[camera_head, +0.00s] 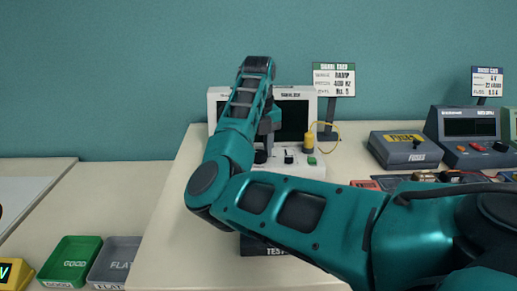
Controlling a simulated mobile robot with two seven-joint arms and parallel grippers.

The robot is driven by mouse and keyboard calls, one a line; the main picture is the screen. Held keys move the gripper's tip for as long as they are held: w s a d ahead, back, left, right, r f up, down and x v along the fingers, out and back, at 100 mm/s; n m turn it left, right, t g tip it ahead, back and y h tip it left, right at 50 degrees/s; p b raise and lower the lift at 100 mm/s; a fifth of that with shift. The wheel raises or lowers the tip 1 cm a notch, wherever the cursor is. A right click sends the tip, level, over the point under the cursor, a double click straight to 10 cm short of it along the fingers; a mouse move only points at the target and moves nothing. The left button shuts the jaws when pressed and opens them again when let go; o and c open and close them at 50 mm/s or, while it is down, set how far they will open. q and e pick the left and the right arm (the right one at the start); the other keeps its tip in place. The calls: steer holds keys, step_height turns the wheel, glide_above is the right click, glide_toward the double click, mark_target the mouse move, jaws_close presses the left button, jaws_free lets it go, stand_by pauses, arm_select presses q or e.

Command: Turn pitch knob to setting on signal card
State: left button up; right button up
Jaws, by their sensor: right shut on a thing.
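The signal card (334,79) stands on a post behind the white instrument, with a green header; it seems to read RAMP, 400 HZ, No. 5. The white instrument (312,171) has a dark screen (293,118) and a low front panel. My right arm crosses in front of it, and my right gripper (264,146) points down at the panel's left part. It is shut on a dark knob, the pitch knob (260,157), mostly hidden; its label and pointer cannot be read. A small black switch (289,159) and a green button (311,161) sit to the right.
A yellow plug (308,142) with a looped cable stands on the panel. A grey FUSES box (405,150) and a dark console (468,135) stand to the right. A green GOOD tray (72,258) and a grey FLAT tray (114,259) lie lower left.

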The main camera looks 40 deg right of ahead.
steer(key=m+b, duration=0.1)
steer(key=m, duration=0.4)
steer(key=shift+b, duration=0.3)
steer(key=m, duration=0.2)
steer(key=shift+m+b, duration=0.7)
steer(key=shift+m, duration=2.1)
arm_select(q)
steer(key=shift+w+d+f+h, duration=0.15)
steer(key=shift+w+d+f, duration=0.15)
steer(key=shift+d, duration=0.15)
steer(key=shift+w+d+f+h, duration=0.15)
steer(key=shift+d+f, duration=0.15)
steer(key=shift+d, duration=0.1)
arm_select(e)
steer(key=shift+m, duration=0.3)
arm_select(q)
steer(key=shift+b, duration=0.3)
steer(key=shift+f, duration=0.1)
arm_select(e)
steer(key=o, duration=1.1)
steer(key=shift+c, duration=0.2)
